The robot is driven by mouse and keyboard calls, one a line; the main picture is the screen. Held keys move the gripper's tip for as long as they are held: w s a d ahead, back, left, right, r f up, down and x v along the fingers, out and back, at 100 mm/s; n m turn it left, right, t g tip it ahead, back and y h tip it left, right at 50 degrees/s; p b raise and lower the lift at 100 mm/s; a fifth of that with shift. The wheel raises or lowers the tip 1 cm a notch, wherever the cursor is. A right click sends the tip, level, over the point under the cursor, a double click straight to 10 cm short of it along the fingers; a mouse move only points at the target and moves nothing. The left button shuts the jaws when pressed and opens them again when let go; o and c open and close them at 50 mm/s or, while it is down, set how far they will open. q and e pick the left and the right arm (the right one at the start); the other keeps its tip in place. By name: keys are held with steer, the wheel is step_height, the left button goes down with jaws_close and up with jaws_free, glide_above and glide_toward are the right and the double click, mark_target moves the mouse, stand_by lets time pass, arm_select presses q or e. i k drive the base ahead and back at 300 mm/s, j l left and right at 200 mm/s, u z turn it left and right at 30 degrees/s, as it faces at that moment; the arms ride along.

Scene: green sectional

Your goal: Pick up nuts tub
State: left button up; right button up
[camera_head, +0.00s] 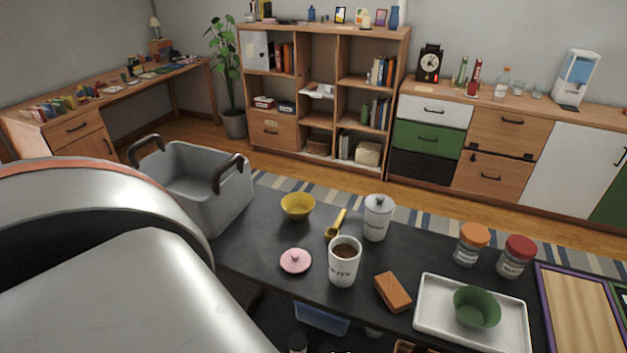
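A white open tub (343,262) with brown contents and dark lettering stands upright on the dark table. A similar white tub with a lid (377,218) stands just behind it to the right. A clear jar with an orange lid (471,245) and one with a red lid (515,257) stand further right. The lettering is too small to read, so I cannot tell which container is the nuts tub. A large part of my own arm fills the lower left. Neither of my grippers is in view.
Around the containers are a yellow bowl (298,207), yellow scoop (336,225), pink lid (296,261) and brown block (392,292). A white tray (429,313) holds a green bowl (477,307). A grey bin (203,188) stands at the table's left end.

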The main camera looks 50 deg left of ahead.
mark_target(345, 252)
steer(key=u, duration=1.2)
